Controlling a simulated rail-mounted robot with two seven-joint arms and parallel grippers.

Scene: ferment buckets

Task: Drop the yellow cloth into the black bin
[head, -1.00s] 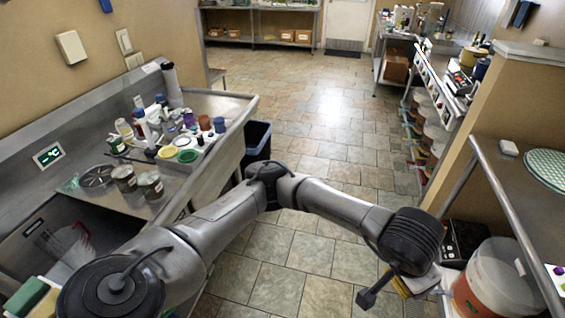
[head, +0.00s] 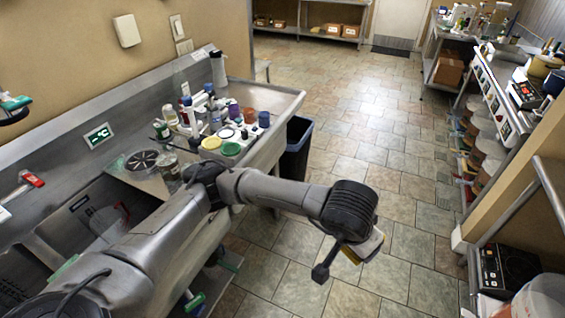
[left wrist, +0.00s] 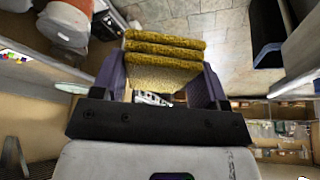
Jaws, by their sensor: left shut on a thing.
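The yellow cloth (left wrist: 164,62) is folded in layers and held between the two fingers of my left gripper (left wrist: 162,78) in the left wrist view. In the head view, a little of the cloth (head: 374,244) shows below the end of my left arm, above the tiled floor. The black bin (head: 298,150) stands on the floor against the right end of the steel sink counter, farther back and left of the cloth. In the left wrist view the bin (left wrist: 266,34) is at the upper right, apart from the cloth. My right gripper is out of view.
The steel counter (head: 283,100) at left carries bottles, jars and coloured lids. A rack with equipment (head: 500,110) lines the right side. A black device (head: 508,265) and a bucket (head: 545,298) are at the lower right. The floor between is clear.

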